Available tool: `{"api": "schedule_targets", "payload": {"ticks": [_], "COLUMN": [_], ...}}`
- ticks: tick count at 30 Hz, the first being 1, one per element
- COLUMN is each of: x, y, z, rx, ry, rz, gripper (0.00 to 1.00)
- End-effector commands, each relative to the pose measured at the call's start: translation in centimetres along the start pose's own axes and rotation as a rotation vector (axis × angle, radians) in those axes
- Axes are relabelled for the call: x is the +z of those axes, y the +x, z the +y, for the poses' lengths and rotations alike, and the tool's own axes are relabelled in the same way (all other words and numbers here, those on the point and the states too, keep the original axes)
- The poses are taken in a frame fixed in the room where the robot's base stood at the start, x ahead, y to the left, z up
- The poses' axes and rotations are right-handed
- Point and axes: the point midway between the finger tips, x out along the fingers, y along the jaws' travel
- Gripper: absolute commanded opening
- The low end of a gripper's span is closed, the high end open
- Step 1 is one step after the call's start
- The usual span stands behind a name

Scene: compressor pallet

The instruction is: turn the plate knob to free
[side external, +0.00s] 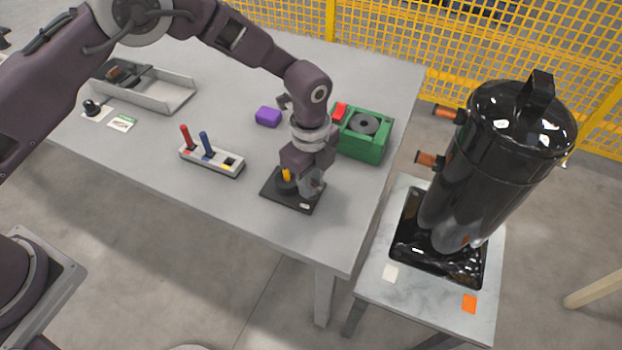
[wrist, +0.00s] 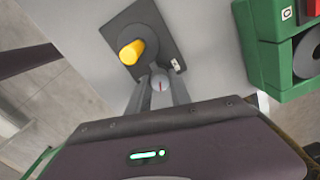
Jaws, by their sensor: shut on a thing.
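The dark plate (side external: 275,194) lies flat on the grey table near its front edge; it also shows in the wrist view (wrist: 165,30). A yellow peg (wrist: 131,52) stands on a round black base on the plate. Right beside it, my gripper (wrist: 156,72) points down at the plate, its fingers closed around a small grey round knob (wrist: 159,84) with a red line on top. The red line runs roughly up and down in the wrist view. My gripper (side external: 314,188) partly hides the plate's right part in the side view. I cannot read the plate's white label.
A green box (side external: 364,146) stands behind the plate to the right. A purple block (side external: 268,116) and a switch panel with red and blue levers (side external: 211,160) lie to the left. A black compressor (side external: 480,170) stands on a separate stand at right.

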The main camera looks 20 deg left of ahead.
Motion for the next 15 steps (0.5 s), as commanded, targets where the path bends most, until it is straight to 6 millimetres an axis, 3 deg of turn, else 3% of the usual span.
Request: {"api": "schedule_targets", "payload": {"ticks": [15], "x": [0.02], "y": [-0.06], "z": [-0.04], "rx": [-0.001], "ry": [-0.37], "rz": [-0.006], "gripper": [0.0]}}
